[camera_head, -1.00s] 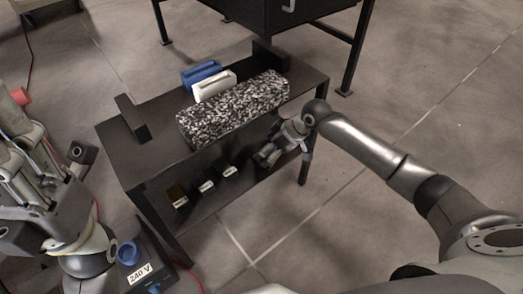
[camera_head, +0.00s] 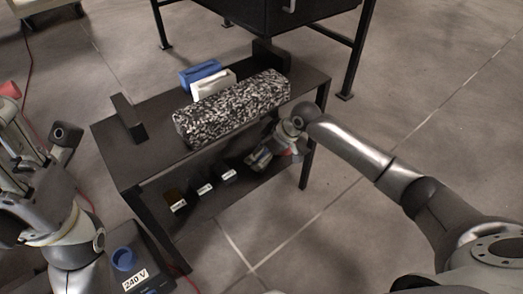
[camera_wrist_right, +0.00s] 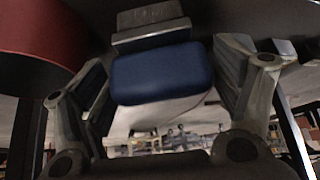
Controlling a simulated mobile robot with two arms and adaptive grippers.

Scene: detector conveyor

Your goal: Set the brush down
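My right gripper (camera_head: 261,158) reaches into the right end of the dark table's lower shelf (camera_head: 232,183), below the tabletop. In the right wrist view, a blue block with a grey end, which looks like the brush (camera_wrist_right: 162,75), sits between the two finger pads. The pads appear to touch its sides; the lower part of what is held is hidden. In the head view the brush is too small and covered to make out clearly. My left gripper (camera_head: 45,145) is at the left edge, away from the table; its fingertips do not show clearly.
A speckled black-and-white block (camera_head: 232,108) lies on the tabletop, with a blue holder (camera_head: 200,72) and a white holder (camera_head: 212,86) behind it. Several small labelled boxes (camera_head: 204,190) stand on the lower shelf. A "240 V" unit (camera_head: 134,279) is at lower left. Floor is clear at right.

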